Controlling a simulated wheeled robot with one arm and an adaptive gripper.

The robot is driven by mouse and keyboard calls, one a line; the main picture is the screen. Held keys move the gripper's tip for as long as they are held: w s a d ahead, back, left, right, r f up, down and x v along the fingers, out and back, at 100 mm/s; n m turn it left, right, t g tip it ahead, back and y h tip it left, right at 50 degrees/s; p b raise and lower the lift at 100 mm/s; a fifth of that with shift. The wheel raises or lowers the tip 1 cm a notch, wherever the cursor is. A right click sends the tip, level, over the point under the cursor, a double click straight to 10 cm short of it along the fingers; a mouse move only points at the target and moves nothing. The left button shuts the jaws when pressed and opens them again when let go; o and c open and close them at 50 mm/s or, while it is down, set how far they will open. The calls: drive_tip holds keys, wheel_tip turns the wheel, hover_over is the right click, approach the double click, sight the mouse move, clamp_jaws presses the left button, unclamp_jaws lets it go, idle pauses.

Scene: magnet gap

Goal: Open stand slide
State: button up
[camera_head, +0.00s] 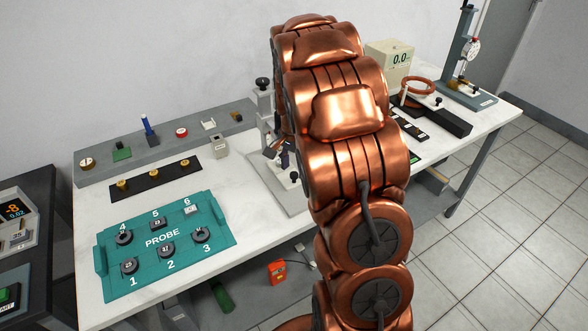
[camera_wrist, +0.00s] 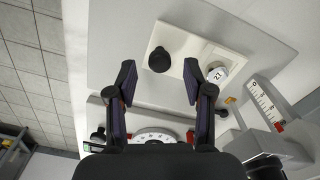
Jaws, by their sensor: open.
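In the wrist view my gripper (camera_wrist: 157,76) is open, its two dark fingers spread wide. A round black knob (camera_wrist: 159,60) on a cream plate (camera_wrist: 172,42) lies just past the fingertips, between their lines; I cannot tell if they touch. A white cylinder marked with a number (camera_wrist: 216,72) sits on the plate beside the right finger. The plate rests on a grey stand base (camera_wrist: 115,40). In the head view the stand (camera_head: 265,110) is upright behind my copper arm, which hides much of it. I cannot tell for sure which part is the slide.
A scale (camera_wrist: 265,103) and a round dial (camera_wrist: 157,135) show near the gripper. In the head view a teal PROBE tray (camera_head: 140,270) lies at the table's front left, with a grey rack (camera_head: 165,148) behind. A black block (camera_head: 440,118) is on the right.

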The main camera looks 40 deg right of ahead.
drive_tip(key=shift+f, duration=1)
clamp_jaws()
